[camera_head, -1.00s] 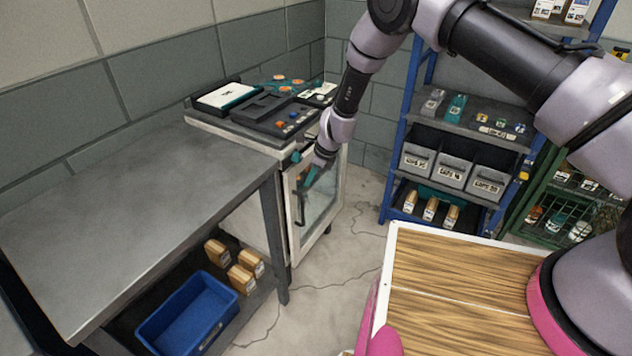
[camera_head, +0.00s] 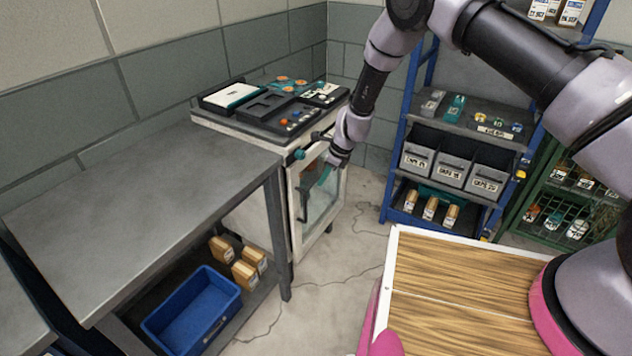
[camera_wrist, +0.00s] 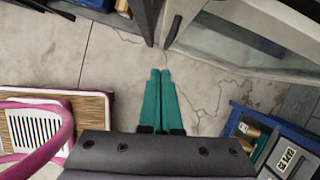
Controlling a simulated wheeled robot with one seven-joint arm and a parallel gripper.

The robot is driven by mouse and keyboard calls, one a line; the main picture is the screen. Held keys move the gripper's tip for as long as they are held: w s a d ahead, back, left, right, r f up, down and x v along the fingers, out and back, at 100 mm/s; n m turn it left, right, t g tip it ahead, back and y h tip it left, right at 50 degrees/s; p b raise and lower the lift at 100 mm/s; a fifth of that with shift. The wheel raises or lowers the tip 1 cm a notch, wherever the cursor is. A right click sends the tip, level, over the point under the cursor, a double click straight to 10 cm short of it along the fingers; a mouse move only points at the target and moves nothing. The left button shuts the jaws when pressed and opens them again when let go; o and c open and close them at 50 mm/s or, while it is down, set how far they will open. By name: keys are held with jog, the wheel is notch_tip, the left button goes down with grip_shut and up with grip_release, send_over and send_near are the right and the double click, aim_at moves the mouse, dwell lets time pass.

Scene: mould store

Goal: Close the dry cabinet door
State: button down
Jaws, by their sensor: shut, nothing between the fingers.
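The dry cabinet (camera_head: 258,222) is a pale box behind the bench's far end. Its door (camera_head: 296,238) has a pale frame, a glass pane and a dark upright bar near its left side. The door sits at or close to the cabinet front; I cannot tell whether it is fully shut. My gripper (camera_head: 318,182) is in front of the glass, pointing down. In the wrist view its teal fingers (camera_wrist: 160,72) are together and empty over bare floor. The door frame (camera_wrist: 240,70) shows there at upper right, apart from the fingers.
A grey metal bench (camera_head: 150,185) stands left of the cabinet, with a blue bin (camera_head: 192,310) on its lower shelf. Blue shelving (camera_head: 405,130) stands right, beside a green rack (camera_head: 520,205). Floor (camera_head: 345,265) in front of the cabinet is clear.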

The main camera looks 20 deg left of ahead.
jog(key=w+d+r+n+t, duration=0.1)
jog(key=d+r+n, duration=0.1)
jog(key=d+r, duration=0.8)
jog(key=w+d+r+n+t+y, duration=0.15)
jog(key=d+r, duration=0.25)
jog(key=r, duration=1.3)
jog(key=d+r+n, duration=0.3)
jog(key=d+r, duration=0.4)
jog(key=r, duration=0.6)
jog(key=s+d+r+n+t+h, duration=0.1)
jog(key=s+d+r+n, duration=0.1)
jog(key=s+d+r, duration=0.45)
jog(key=s+d+r+n+t, duration=0.2)
jog(key=s+d+r, duration=0.1)
jog(key=d+r, duration=0.5)
jog(key=s+d+n+t+h, duration=0.1)
jog(key=s+d+n+h, duration=0.2)
jog(key=s+d, duration=0.8)
jog(key=shift+s+r+t, duration=0.35)
jog(key=shift+s, duration=0.85)
jog(key=shift+n, duration=0.25)
